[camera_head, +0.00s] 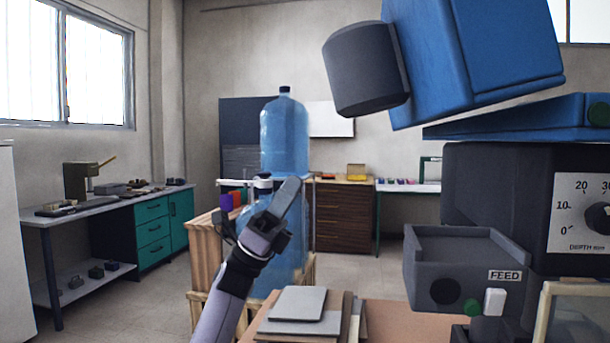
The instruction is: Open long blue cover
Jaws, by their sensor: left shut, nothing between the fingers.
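A large blue box-like cover (478,58) with a dark grey cylinder (366,68) on its left side hangs tilted at the upper right. I cannot tell from this view how either piece is hinged. My left gripper (288,192) is shut and empty, pointing up, left of the machine and apart from both blue pieces. My right gripper is out of view.
The machine has a depth dial (597,215) and a grey FEED tray (455,262). A brown table (395,318) with stacked flat boards (300,304) is in front. A big blue water bottle (284,135) stands behind my left gripper. Wooden crates (202,255) are beside it.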

